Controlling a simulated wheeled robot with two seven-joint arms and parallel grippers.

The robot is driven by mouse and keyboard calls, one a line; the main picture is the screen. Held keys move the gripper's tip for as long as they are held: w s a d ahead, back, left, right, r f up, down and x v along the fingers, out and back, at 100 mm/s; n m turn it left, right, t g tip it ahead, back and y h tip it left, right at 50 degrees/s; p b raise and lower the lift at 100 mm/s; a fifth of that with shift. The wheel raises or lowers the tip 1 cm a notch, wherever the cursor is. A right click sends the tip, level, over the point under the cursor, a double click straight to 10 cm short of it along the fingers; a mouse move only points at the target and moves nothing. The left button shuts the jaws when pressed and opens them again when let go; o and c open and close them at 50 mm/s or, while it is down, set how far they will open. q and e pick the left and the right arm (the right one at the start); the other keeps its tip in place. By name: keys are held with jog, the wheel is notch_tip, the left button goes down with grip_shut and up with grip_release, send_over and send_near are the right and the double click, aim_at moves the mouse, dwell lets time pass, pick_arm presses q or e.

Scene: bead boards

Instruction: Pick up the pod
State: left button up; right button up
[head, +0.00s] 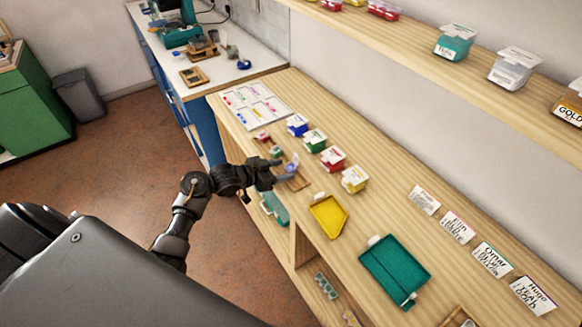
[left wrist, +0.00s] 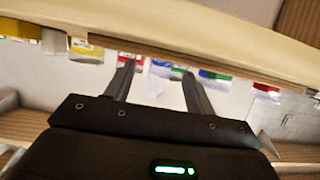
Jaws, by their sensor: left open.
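My left gripper (head: 284,172) is over the wooden workbench (head: 385,208), its fingers pointing at the row of small tubs. It is open; in the left wrist view its two fingers (left wrist: 158,82) stand well apart. A small pale lilac-blue piece (head: 292,162), which may be the pod, is right at the fingertips in the head view. My right gripper is not in view.
Blue (head: 297,125), green (head: 315,140), red (head: 333,159) and yellow (head: 355,179) tubs stand close behind the gripper. A yellow tray (head: 328,216) and a teal tray (head: 394,271) lie to the right. A white sheet (head: 255,105) lies at the far end. Name cards line the wall side.

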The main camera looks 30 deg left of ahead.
pick_arm(q)
jog(key=shift+x, duration=1.25)
jog(key=shift+s+a, duration=0.1)
jog(key=c, duration=1)
jog(key=shift+c, duration=0.2)
